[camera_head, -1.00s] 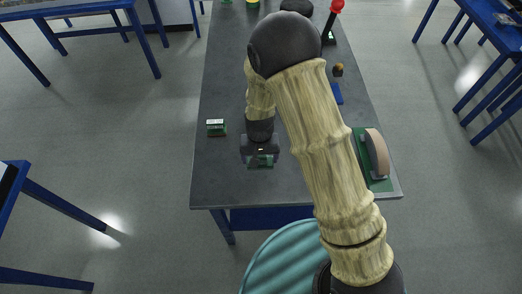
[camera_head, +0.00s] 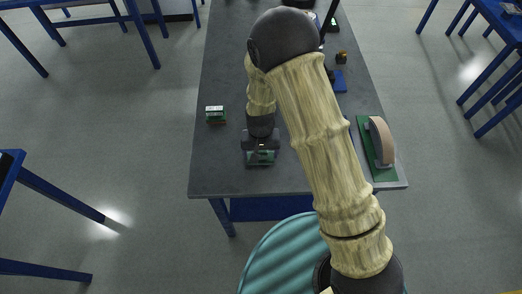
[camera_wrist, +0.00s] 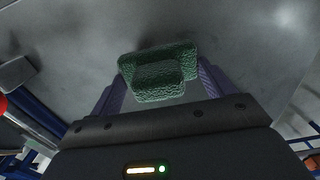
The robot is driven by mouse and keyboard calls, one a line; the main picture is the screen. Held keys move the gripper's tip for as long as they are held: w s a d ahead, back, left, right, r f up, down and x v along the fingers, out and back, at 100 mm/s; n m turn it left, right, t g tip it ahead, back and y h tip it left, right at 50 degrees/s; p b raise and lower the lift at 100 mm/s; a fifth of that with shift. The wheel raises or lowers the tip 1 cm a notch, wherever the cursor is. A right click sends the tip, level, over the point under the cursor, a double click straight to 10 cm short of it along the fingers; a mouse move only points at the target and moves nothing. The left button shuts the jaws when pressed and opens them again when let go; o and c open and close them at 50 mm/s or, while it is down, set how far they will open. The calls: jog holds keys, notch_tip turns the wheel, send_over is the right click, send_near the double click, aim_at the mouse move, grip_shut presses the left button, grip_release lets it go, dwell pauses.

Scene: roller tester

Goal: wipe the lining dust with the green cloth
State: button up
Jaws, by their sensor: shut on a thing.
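My gripper (camera_head: 260,157) is over the near part of the grey table (camera_head: 222,175). In the wrist view its two fingers are shut on a green, rough-textured cloth (camera_wrist: 158,72), folded into a block. In the head view only a little of the cloth shows below my gripper. The cloth is at or close to the tabletop; I cannot tell whether it touches. A darker smudge shows on the grey surface near the cloth in the wrist view, but I cannot tell whether it is lining dust or shadow.
A green board with a tan curved piece (camera_head: 381,142) lies at the right table edge. A blue item (camera_head: 339,81) and a small dark and orange item (camera_head: 342,57) lie farther back. The table's near left is clear.

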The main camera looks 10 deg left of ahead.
jog(key=shift+f+b, duration=0.45)
jog(key=shift+f, duration=0.45)
jog(key=shift+s+a+p, duration=0.15)
jog(key=shift+s+a, duration=0.05)
jog(key=shift+a, duration=0.6)
jog(key=shift+s+a+p, duration=0.15)
jog(key=shift+s+a, duration=0.05)
jog(key=shift+a, duration=0.55)
jog(key=shift+f, duration=0.25)
jog(key=shift+d, duration=0.1)
jog(key=shift+w+d+r, duration=0.15)
jog(key=shift+w+d, duration=0.05)
jog(key=shift+d, duration=0.5)
